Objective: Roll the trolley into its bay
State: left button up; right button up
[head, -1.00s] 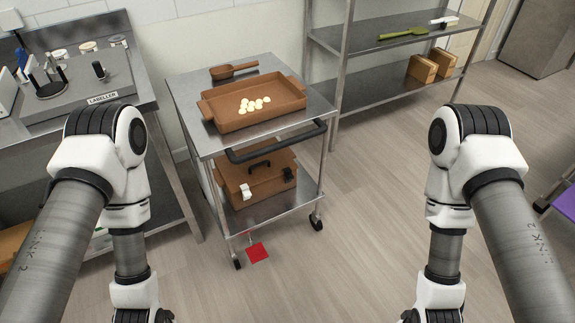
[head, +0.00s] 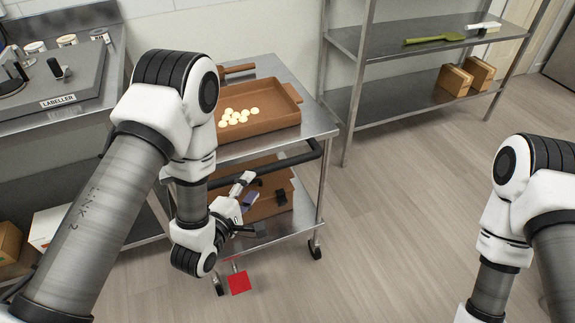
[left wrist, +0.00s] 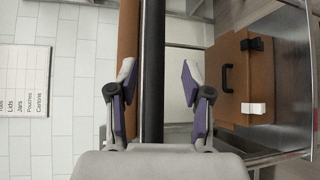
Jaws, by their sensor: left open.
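The steel trolley (head: 318,118) stands in the middle of the head view, on castors, with a black push handle (head: 292,162) along its near side. My left gripper (head: 250,190) is open at the handle, partly covered by its own wrist. In the left wrist view, the black handle (left wrist: 152,40) runs between the spread fingers (left wrist: 156,72), with a gap on both sides. I cannot tell how deep the bar sits between them. My left arm hides the trolley's left part. My right arm shows at the right; its gripper is out of frame.
A brown tray (head: 280,118) with pale pieces is on the trolley top; a brown box (head: 285,190) is on its lower shelf. A red plate (head: 238,283) is low at the front. A labeller bench (head: 60,98) stands left, shelving (head: 400,95) behind. Floor to the right is clear.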

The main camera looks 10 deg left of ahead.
aim_at(258, 175)
pick_arm(q)
jog(key=shift+a+r, duration=0.15)
jog(key=shift+r, duration=0.05)
jog(key=shift+w+r, duration=0.1)
jog(key=shift+w, duration=0.3)
jog(key=x, duration=0.5)
jog(key=shift+w+d+f, duration=0.15)
jog(key=shift+d+f, duration=0.1)
jog(key=shift+w, duration=0.4)
grip_shut()
